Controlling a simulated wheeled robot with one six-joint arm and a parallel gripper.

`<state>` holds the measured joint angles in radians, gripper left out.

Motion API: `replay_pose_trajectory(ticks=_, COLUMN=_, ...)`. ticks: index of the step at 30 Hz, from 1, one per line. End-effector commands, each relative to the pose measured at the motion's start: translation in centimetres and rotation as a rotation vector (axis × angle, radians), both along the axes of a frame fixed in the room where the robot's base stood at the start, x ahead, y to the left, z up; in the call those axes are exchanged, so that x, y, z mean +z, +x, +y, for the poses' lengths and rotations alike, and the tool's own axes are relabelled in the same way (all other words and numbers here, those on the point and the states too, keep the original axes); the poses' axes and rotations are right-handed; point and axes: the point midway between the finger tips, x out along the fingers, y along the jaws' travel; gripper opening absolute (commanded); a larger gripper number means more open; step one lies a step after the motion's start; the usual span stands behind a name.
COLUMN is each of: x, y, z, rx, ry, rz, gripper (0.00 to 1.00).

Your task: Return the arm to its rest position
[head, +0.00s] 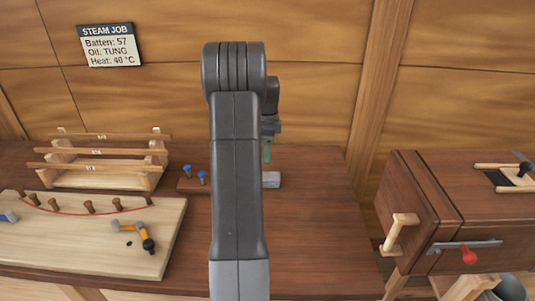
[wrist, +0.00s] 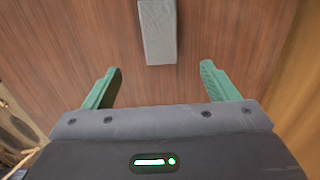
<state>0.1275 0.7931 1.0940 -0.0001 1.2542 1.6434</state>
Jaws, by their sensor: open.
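My arm rises through the middle of the head view and bends over at the top. It hides most of my gripper there; a green finger shows just right of the arm, above the bench. In the wrist view my gripper (wrist: 160,88) is open, with its two green fingers wide apart and nothing between them. A grey block (wrist: 158,32) lies on the brown bench beyond the fingertips, apart from them. The block (head: 271,180) also shows in the head view, just right of my arm.
A rack with battens (head: 100,165) stands at the back left. A pale board (head: 80,250) with pegs, a red line and an orange-handled tool lies in front of it. Blue-topped pegs (head: 187,170) stand left of my arm. A wooden box (head: 425,205) is at right.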

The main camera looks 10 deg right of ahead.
Motion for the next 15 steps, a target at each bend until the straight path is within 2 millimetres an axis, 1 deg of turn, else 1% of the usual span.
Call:
replay_pose_trajectory(ticks=10, x=-0.3, y=0.0, z=0.0, rx=0.0, ry=0.0, rz=0.001, gripper=0.8)
replay_pose_trajectory(ticks=13, x=-1.2, y=0.0, z=0.0, rx=0.0, ry=0.001, rz=0.003, gripper=0.8)
replay_pose_trajectory(ticks=15, x=-2.2, y=-0.1, z=0.0, rx=0.0, ry=0.001, rz=0.005, gripper=0.8)
